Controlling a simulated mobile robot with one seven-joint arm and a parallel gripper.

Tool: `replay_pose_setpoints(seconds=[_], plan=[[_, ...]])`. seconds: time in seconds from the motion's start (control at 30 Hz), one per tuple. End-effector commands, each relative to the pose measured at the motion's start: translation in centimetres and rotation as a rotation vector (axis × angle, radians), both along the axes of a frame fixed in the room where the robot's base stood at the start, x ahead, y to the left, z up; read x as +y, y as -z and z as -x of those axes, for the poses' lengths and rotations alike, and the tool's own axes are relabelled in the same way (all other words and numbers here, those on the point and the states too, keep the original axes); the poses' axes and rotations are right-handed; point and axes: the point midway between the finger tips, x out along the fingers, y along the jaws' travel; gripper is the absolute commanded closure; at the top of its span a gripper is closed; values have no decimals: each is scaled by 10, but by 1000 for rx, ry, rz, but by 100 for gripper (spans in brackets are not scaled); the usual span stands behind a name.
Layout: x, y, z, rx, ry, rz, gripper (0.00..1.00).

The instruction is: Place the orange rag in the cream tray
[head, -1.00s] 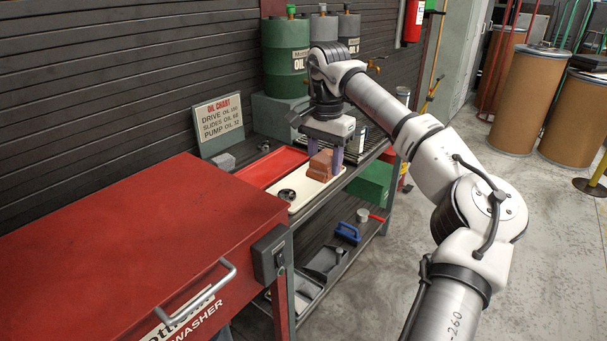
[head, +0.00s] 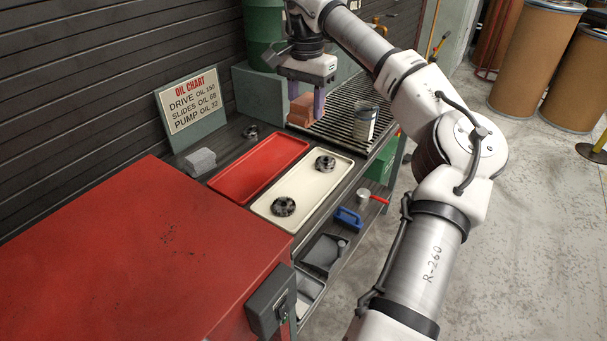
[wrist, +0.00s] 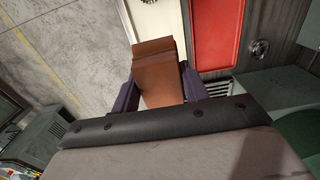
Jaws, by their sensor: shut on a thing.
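The orange-brown rag (head: 301,112), a folded block, is between the purple fingers of my gripper (head: 305,103). My gripper is shut on it. In the head view it appears over the near left part of the slatted grate, beyond the cream tray; its height is hard to tell. In the wrist view the rag (wrist: 158,65) is between the fingers (wrist: 158,88) and overlaps the end of the cream tray (wrist: 155,18). The cream tray (head: 300,190) lies on the bench with two dark round parts on it, one near (head: 284,206) and one far (head: 325,162).
A red tray (head: 258,168) lies left of the cream tray, with a grey block (head: 201,161) and the oil chart sign (head: 190,100) beyond. A metal can (head: 365,122) stands on the grate (head: 345,100). A red cabinet (head: 130,250) fills the near left.

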Motion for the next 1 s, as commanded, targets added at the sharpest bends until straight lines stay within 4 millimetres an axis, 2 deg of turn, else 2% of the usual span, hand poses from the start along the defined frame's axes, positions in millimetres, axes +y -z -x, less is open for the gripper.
replay_pose_setpoints(seconds=[0.5, 0.6, 0.87, 1.0], plan=[[0, 126, 1, 4, -1, -3, 77], [0, 142, 1, 4, 0, -1, 77], [0, 162, 1, 3, -1, -1, 77], [0, 184, 1, 4, 0, -3, 77]])
